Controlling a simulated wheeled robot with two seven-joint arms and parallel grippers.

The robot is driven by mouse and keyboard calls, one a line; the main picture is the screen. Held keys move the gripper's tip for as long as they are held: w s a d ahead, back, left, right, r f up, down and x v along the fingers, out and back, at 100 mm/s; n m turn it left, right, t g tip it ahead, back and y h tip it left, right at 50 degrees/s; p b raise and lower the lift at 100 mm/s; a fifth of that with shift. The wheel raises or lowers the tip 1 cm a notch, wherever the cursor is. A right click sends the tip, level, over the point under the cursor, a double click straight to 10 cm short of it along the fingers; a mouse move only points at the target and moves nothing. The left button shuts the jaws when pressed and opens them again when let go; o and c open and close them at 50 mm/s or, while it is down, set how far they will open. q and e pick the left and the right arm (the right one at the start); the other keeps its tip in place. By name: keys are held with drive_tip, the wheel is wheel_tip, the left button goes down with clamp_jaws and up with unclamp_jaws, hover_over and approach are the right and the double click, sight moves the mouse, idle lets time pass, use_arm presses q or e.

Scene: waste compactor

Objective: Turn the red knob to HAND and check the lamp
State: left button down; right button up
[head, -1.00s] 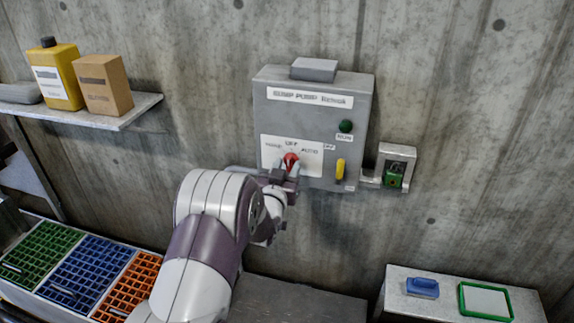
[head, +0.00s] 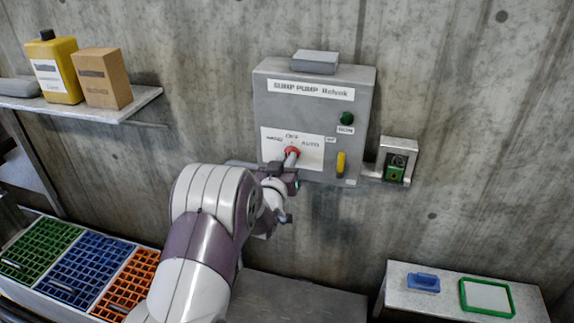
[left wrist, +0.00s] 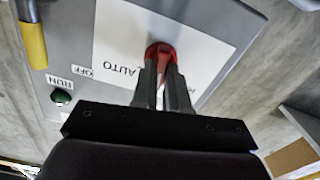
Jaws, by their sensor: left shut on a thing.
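The grey SUMP PUMP control box (head: 363,93) is on the concrete wall. Its white plate carries the words HAND, OFF and AUTO around the red knob (head: 291,151). My left gripper (head: 289,162) is shut on this knob; in the left wrist view the two fingers (left wrist: 163,80) sit on both sides of the red knob (left wrist: 158,50). The fingers hide much of the knob, so I cannot tell which word it points at. The green RUN lamp (head: 347,118) looks dark; it also shows dark in the left wrist view (left wrist: 62,98). My right gripper is out of view.
A yellow lever (head: 341,163) and a small bracket with a green part (head: 394,172) are right of the knob. A shelf (head: 130,103) with a yellow bottle and carton is at left. Coloured crates (head: 85,270) stand lower left, a small table (head: 440,302) lower right.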

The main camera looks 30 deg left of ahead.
use_arm(q)
drive_tip(key=shift+a+f+n+b, duration=0.1)
drive_tip(key=shift+n+b, duration=0.95)
drive_tip(key=shift+n, duration=0.7)
drive_tip(key=shift+a+n+b, duration=0.1)
drive_tip(key=shift+n+b, duration=0.95)
drive_tip(key=shift+n, duration=0.7)
drive_tip(key=c, duration=1.1)
unclamp_jaws()
drive_tip(key=shift+c, duration=0.2)
